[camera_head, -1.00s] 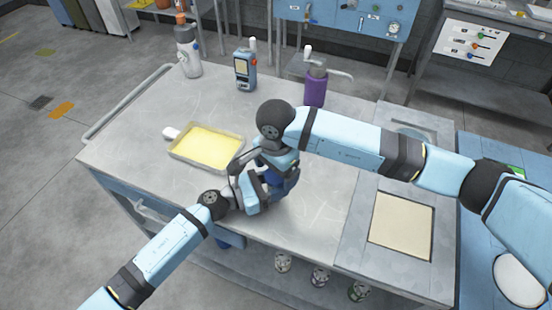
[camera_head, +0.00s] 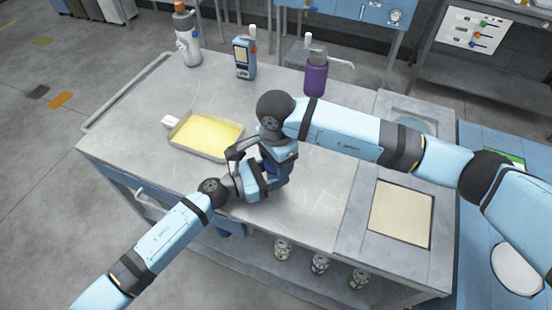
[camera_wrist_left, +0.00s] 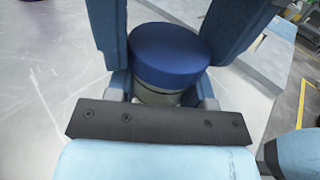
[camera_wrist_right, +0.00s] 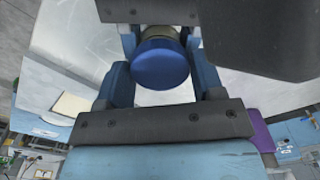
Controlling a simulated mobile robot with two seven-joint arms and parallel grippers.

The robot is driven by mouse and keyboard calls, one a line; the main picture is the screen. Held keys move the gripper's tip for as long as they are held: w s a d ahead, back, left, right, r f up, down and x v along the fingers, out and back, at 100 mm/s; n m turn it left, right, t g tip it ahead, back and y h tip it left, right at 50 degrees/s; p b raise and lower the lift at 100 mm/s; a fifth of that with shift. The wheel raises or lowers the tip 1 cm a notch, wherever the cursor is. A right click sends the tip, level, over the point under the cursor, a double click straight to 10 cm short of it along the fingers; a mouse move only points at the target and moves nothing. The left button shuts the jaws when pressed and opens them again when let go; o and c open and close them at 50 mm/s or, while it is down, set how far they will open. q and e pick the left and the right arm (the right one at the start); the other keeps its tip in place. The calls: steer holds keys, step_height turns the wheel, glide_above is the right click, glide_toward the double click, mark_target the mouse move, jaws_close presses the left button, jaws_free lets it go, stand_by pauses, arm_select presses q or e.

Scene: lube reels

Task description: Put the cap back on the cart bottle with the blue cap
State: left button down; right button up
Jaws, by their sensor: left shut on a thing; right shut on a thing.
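The blue cap (camera_wrist_left: 168,52) sits in line with the bottle (camera_wrist_left: 158,96), directly over its grey-green neck in the left wrist view. I cannot tell whether it is fully seated. My left gripper (camera_wrist_left: 160,100) is shut on the bottle below the cap. My right gripper (camera_wrist_right: 160,82) is shut on the cap, its fingers on either side of it; the cap (camera_wrist_right: 160,64) and part of the neck (camera_wrist_right: 158,33) show in the right wrist view. In the head view both grippers meet over the cart's front edge area and mostly hide the bottle and cap.
A tray with yellow contents (camera_head: 205,133) lies left of the grippers. Several cans (camera_head: 318,264) sit on the lower shelf. The front right tabletop is clear.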

steer(key=m, duration=0.8)
steer(key=o, duration=1)
steer(key=shift+r, duration=0.15)
steer(key=shift+r, duration=2.1)
steer(key=shift+o, duration=0.3)
